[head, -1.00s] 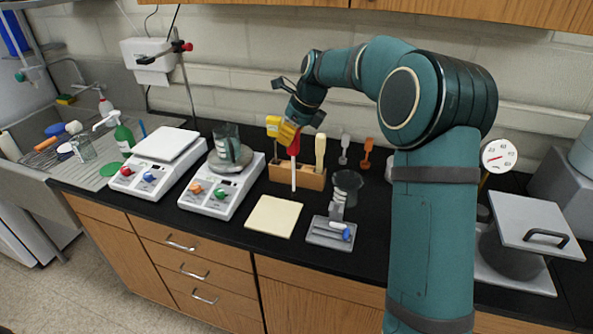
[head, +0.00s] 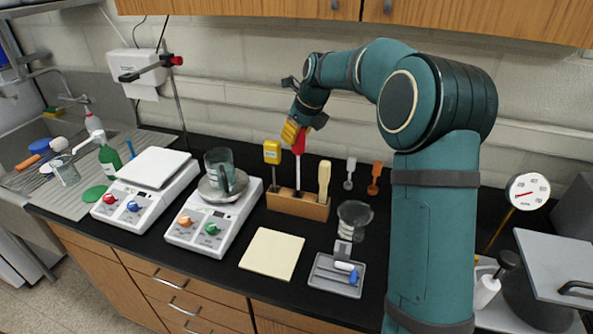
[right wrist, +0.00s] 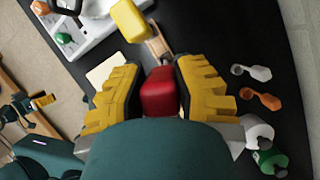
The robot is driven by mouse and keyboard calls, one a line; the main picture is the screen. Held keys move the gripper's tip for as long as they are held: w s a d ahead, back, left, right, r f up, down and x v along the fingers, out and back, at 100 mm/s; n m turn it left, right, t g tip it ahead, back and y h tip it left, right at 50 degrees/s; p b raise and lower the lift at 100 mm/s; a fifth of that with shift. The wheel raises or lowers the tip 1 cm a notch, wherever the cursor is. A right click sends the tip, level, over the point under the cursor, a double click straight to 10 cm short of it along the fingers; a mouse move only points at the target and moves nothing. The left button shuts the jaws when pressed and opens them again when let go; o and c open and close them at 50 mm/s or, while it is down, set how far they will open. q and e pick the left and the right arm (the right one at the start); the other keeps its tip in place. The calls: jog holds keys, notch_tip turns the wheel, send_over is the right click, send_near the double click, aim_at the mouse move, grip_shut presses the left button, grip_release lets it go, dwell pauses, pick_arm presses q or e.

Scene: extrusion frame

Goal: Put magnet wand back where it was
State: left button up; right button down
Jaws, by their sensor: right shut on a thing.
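The magnet wand has a red handle (head: 299,140) and a pale rod (head: 298,172). My right gripper (head: 294,133) is shut on the red handle, which also shows between the yellow fingers in the right wrist view (right wrist: 158,92). The wand hangs about upright over the middle of the wooden holder (head: 297,207). Its lower tip is at the holder's top; I cannot tell whether it is in a hole. A yellow-headed tool (head: 272,152) and a cream-handled tool (head: 324,180) stand in the holder on either side. A small dark part at the right wrist view's left edge may be my left gripper.
Two balances (head: 150,185) stand left of the holder, the nearer with a beaker (head: 222,170) on it. A cream pad (head: 272,254) and a grey tray (head: 336,275) lie in front. White and orange spoons (head: 375,178) are behind right.

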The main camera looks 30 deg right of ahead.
aim_at(296, 154)
notch_tip(296, 154, down, 6)
jog(key=shift+r+b, duration=0.1)
jog(key=shift+b, duration=0.2)
jog(key=shift+f, duration=0.35)
jog(key=c, duration=0.8)
grip_release()
jog(key=p+v, duration=0.1)
jog(key=v, duration=1.1)
